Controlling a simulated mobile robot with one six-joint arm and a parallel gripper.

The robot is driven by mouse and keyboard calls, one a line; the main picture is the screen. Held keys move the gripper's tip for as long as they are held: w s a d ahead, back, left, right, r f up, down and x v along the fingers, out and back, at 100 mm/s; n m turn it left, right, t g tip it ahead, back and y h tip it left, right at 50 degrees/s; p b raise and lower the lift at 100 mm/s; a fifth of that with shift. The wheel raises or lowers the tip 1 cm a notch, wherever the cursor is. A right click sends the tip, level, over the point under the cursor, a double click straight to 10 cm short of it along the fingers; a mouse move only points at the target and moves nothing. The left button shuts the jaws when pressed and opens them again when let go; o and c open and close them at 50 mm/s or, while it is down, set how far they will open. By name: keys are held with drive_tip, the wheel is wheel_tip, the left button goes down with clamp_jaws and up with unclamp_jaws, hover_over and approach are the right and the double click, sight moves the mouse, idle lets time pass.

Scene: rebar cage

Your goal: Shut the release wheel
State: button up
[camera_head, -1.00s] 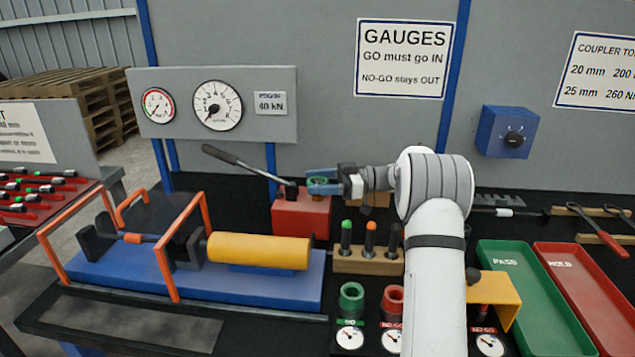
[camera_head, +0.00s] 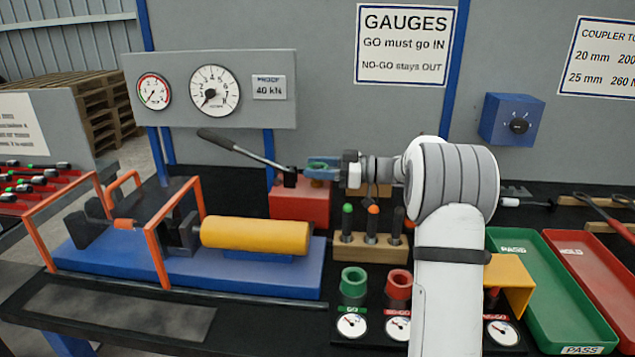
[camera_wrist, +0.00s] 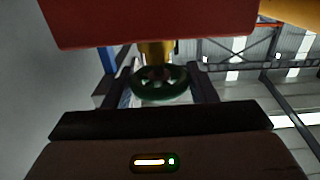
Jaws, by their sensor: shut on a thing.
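The release wheel (camera_head: 319,172) is a small green wheel on top of the red pump block (camera_head: 300,205), near the base of the pump lever. In the wrist view the green wheel (camera_wrist: 160,84) sits on a yellowish stem between my two fingers. My gripper (camera_head: 323,167) reaches in from the right and is shut on the wheel, one finger on each side of it. The fingers partly hide the wheel in the head view. The red block (camera_wrist: 150,22) fills the upper part of the wrist view.
The black pump lever (camera_head: 240,150) slopes up to the left of the wheel. A gauge panel (camera_head: 262,112) stands behind. The yellow cylinder (camera_head: 255,234) on the blue bed is in front left. A wooden block (camera_head: 368,248) with several plug gauges stands close below my arm.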

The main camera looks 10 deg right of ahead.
drive_tip(key=m+t+b, duration=0.1)
drive_tip(key=t+b, duration=0.1)
drive_tip(key=b, duration=0.1)
drive_tip(key=shift+f+h+b, duration=0.2)
drive_tip(key=shift+h+b, duration=0.1)
drive_tip(key=shift+h, duration=0.1)
drive_tip(key=shift+r+m+t+h+b, duration=0.2)
drive_tip(key=shift+m+t+h+b, duration=0.1)
drive_tip(key=shift+m+t+b, duration=0.4)
drive_tip(key=shift+r, duration=0.1)
drive_tip(key=o, duration=1)
drive_tip(key=shift+c, duration=0.2)
drive_tip(key=v, duration=0.7)
drive_tip(key=shift+s+d, duration=0.15)
drive_tip(key=shift+d, duration=0.2)
